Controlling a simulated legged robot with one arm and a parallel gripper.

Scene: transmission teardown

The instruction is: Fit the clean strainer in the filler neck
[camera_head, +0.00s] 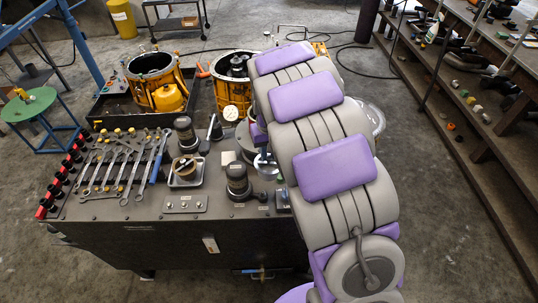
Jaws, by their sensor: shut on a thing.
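My grey and purple arm reaches up from the lower right over the bench and covers much of its right end. Only a small part of my gripper (262,155) shows at the arm's left edge, above the bench top. It is shut on a small silvery piece, the strainer (266,170), which is partly hidden by the arm. Its lower end and what it touches cannot be made out. A round grey part stands just left of it; I cannot tell whether this is the filler neck.
The dark bench (200,235) carries a row of wrenches (125,165), a square tray (186,172), dark cylindrical parts (238,182) and a switch panel (185,204). Yellow housings (165,85) stand behind. A green stool (30,104) is at left, loaded shelves (480,90) at right. Floor between arm and shelves is clear.

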